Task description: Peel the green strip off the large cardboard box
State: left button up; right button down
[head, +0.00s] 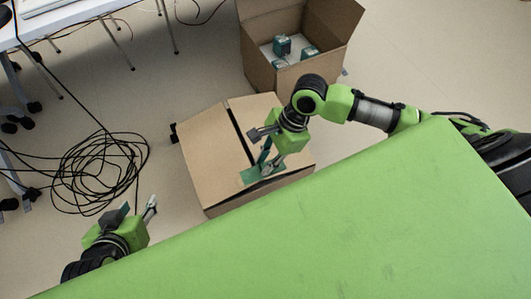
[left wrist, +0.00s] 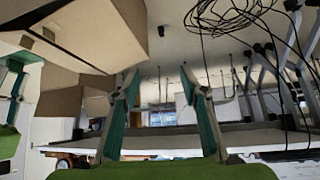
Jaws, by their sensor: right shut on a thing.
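The large cardboard box (head: 212,150) sits on the floor in the middle of the head view, its top flaps meeting at a dark gap. The green strip (head: 250,177) lies at the near edge of its top, partly hidden by my right gripper (head: 264,168). That gripper points down and is shut on the strip. How far the strip is lifted I cannot tell. My left gripper (head: 134,211) is open and empty, left of the box and apart from it. Its spread fingers (left wrist: 163,88) show in the left wrist view, with a cardboard box (left wrist: 90,35) at upper left.
An open cardboard box (head: 262,72) with small teal boxes (head: 282,46) inside stands behind. A coil of black cable (head: 100,170) lies on the floor at left, near table legs and chair wheels. A green surface (head: 330,225) fills the foreground. Floor at right is clear.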

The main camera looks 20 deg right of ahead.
pick_arm(q)
jog(key=shift+s+a+f+g+y+p, duration=0.1)
jog(key=shift+s+a+f+g+p, duration=0.2)
jog(key=shift+s, duration=0.5)
jog(key=shift+s+a+f+g+y+p, duration=0.1)
jog(key=shift+s+a+f+g, duration=0.25)
jog(key=shift+s, duration=0.5)
jog(key=shift+s+a+f+g+y+p, duration=0.1)
jog(key=shift+s+a+f+g+p, duration=0.1)
jog(key=shift+s+f+g, duration=0.45)
pick_arm(e)
jog(key=shift+r, duration=0.3)
pick_arm(q)
jog(key=shift+s+a+f+g+y+p, duration=0.1)
jog(key=shift+s+a+g+p, duration=0.2)
jog(key=shift+s, duration=0.55)
jog(key=shift+s+a+f+g+y+p, duration=0.15)
jog(key=shift+s+g, duration=0.2)
jog(key=shift+s, duration=0.55)
jog(key=shift+s+a+g+y+p, duration=0.1)
jog(key=shift+s+a+g+p, duration=0.2)
jog(key=shift+s, duration=0.55)
pick_arm(e)
jog(key=shift+r, duration=0.35)
pick_arm(q)
jog(key=shift+p+x, duration=0.7)
jog(key=shift+x, duration=1.3)
pick_arm(e)
jog(key=shift+r, duration=0.45)
